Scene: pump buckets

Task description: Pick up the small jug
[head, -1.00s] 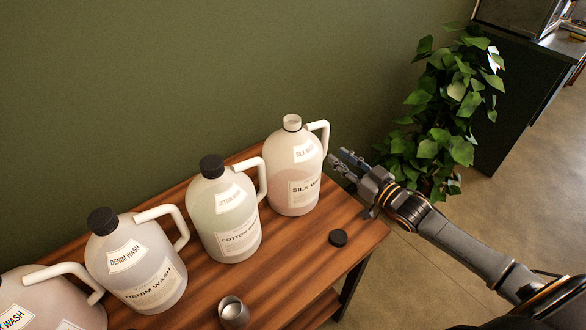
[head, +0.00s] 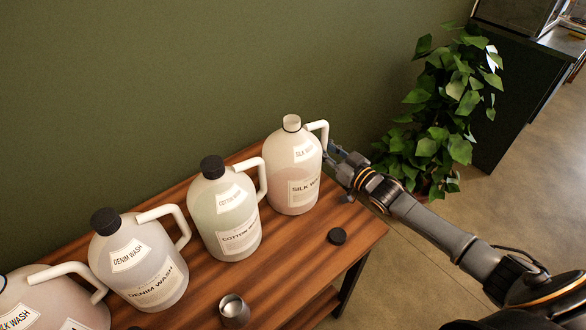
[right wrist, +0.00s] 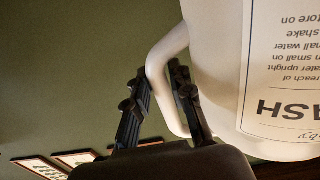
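The SILK WASH jug (head: 290,165) stands upright and uncapped at the far right end of the wooden table, with pinkish liquid and a white handle (head: 322,135) on its right. My right gripper (head: 335,160) is at this handle. In the right wrist view the right gripper (right wrist: 160,85) has its fingers apart, one on each side of the handle (right wrist: 158,75); firm contact on both sides does not show. A small grey metal cup (head: 235,314) stands near the table's front edge. My left gripper is not in view.
The COTTON WASH jug (head: 222,215), the DENIM WASH jug (head: 135,265) and another jug (head: 50,300) stand to the left on the table (head: 290,265). A black cap (head: 337,236) lies near the right edge. A leafy plant (head: 440,130) stands behind my right arm.

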